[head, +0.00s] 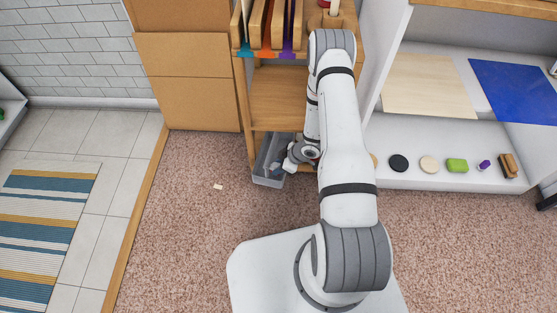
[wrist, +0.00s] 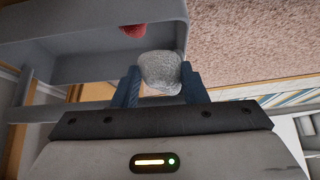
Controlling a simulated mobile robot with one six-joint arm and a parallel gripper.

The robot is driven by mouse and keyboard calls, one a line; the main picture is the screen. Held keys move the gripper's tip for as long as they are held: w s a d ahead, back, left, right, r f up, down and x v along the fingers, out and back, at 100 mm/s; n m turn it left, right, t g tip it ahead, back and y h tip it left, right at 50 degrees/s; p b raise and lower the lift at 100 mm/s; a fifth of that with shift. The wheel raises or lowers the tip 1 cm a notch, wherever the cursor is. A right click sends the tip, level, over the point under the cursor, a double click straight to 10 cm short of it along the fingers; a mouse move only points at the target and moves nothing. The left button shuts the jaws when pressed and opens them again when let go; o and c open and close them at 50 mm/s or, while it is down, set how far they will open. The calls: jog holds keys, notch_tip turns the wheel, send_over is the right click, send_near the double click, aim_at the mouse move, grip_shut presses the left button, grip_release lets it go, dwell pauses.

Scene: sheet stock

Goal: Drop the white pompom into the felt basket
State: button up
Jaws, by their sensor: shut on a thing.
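The white pompom (wrist: 161,68) shows in the wrist view as a pale, fuzzy, rounded lump. My gripper (wrist: 160,76) is shut on it, with one blue-grey finger on each side. The felt basket (head: 268,182) is a grey open box on the floor at the foot of the wooden shelf in the head view. It also fills the upper left of the wrist view (wrist: 95,70). In the head view my gripper (head: 276,168) is at the basket's opening, partly covering it. I cannot tell how far the pompom is inside the rim.
A red thing (wrist: 132,30) lies inside the basket in the wrist view. The wooden shelf (head: 278,97) rises behind the basket. A low white shelf (head: 440,182) with several small objects stands to the right. The carpet (head: 190,235) at left is mostly clear, with a small white scrap (head: 217,187).

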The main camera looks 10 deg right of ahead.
jog(key=shift+w, duration=0.3)
jog(key=shift+w+d+f, duration=0.1)
jog(key=shift+f, duration=0.05)
jog(key=shift+f+b, duration=1.45)
jog(key=shift+f, duration=0.1)
jog(key=shift+f+b, duration=0.3)
jog(key=shift+f, duration=0.15)
jog(key=o, duration=0.7)
jog(key=shift+c, duration=0.2)
